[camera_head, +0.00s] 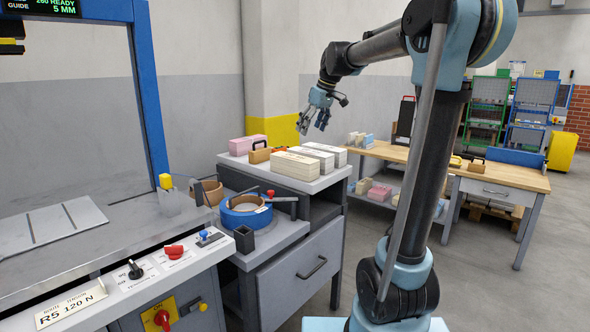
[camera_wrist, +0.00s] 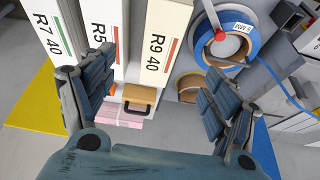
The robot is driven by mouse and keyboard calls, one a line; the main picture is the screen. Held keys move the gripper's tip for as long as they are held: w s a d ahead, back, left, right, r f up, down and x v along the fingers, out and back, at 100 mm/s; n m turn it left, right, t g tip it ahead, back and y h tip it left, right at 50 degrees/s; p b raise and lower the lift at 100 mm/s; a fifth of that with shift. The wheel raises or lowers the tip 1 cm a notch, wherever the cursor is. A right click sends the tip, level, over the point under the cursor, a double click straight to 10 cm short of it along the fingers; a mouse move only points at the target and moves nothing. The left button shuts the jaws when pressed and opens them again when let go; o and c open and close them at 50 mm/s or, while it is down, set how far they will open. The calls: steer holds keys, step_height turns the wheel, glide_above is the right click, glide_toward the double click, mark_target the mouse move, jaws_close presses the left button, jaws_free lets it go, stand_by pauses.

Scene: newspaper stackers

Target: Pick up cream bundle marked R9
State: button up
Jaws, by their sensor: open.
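The cream bundle marked R9 (camera_wrist: 166,22) lies in the upper middle of the wrist view, with a "R9 40" label and a red stripe. In the head view the cream bundle (camera_head: 293,166) is the front one of three side by side on the grey cabinet top. My gripper (camera_head: 314,122) is above and behind the bundles, apart from them, pointing down. In the wrist view my gripper (camera_wrist: 160,88) has its fingers wide apart with nothing between them; the near end of R9 shows beyond the gap.
Bundles R5 (camera_wrist: 101,18) and R7 (camera_wrist: 45,22) lie left of R9 in the wrist view. A pink bundle (camera_head: 240,146) and a handled wooden block (camera_head: 260,155) sit close by. A blue strap reel (camera_head: 245,215) stands on the lower shelf.

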mark_target(296, 157)
steer(key=x, duration=0.4)
steer(key=w+a+x, duration=0.1)
steer(key=x, duration=0.7)
steer(key=shift+w+a+r, duration=0.15)
steer(key=shift+w+r, duration=0.05)
steer(key=shift+r, duration=0.1)
steer(key=shift+s+a+x, duration=0.1)
steer(key=shift+s+x, duration=0.05)
steer(key=shift+x, duration=1.2)
steer(key=shift+s+a+x, duration=0.1)
steer(key=shift+a+x, duration=0.05)
steer(key=shift+x, duration=1.2)
steer(key=shift+c, duration=0.6)
jaws_close()
